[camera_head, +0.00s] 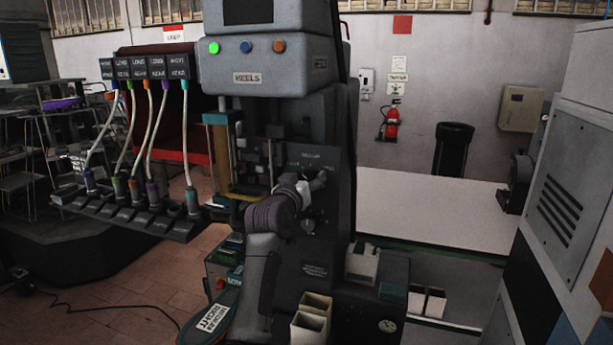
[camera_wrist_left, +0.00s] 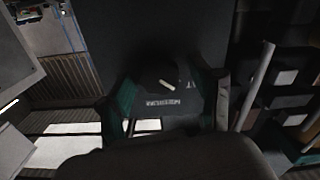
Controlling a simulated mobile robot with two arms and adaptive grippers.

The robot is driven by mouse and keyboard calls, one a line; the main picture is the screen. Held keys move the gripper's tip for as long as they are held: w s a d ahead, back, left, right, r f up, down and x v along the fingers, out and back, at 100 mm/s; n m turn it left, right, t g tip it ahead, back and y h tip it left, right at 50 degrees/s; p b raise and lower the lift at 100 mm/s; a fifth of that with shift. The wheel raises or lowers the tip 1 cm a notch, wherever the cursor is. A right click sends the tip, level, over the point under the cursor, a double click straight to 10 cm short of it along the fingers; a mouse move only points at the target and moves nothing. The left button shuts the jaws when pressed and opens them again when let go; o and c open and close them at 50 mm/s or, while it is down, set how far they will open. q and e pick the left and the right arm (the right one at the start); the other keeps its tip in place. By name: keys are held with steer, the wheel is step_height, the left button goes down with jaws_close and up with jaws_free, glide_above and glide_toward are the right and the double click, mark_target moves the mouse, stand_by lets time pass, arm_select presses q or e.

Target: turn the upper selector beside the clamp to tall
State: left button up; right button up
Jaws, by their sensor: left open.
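The dark selector panel (camera_head: 322,160) is on the press, right of the clamp (camera_head: 247,172). My left arm reaches up from the bottom, and my left gripper (camera_head: 317,184) is at the panel's upper part, covering the upper selector in the head view. In the left wrist view, a dark round selector (camera_wrist_left: 166,84) with a short white pointer line sits between the green-edged fingers of my open left gripper (camera_wrist_left: 168,98). White lettering shows just below it. I cannot tell whether the fingers touch it. A lower knob (camera_head: 308,226) shows beneath the gripper. My right gripper is not in view.
Cables hang to a rack of dark blocks (camera_head: 140,212) at the left. Small open bins (camera_head: 312,318) and a cream holder (camera_head: 362,263) stand in front of the press. A white table (camera_head: 430,208) is at the right, beside a grey cabinet (camera_head: 572,180).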

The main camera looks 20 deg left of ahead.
arm_select(q)
steer(key=c, duration=1.1)
steer(key=shift+c, duration=0.2)
steer(key=shift+m, duration=0.3)
steer(key=m, duration=0.3)
steer(key=shift+m+b, duration=0.3)
steer(key=m, duration=1.5)
steer(key=shift+d+f+m+p, duration=0.2)
steer(key=shift+m+p, duration=0.1)
steer(key=shift+m, duration=0.1)
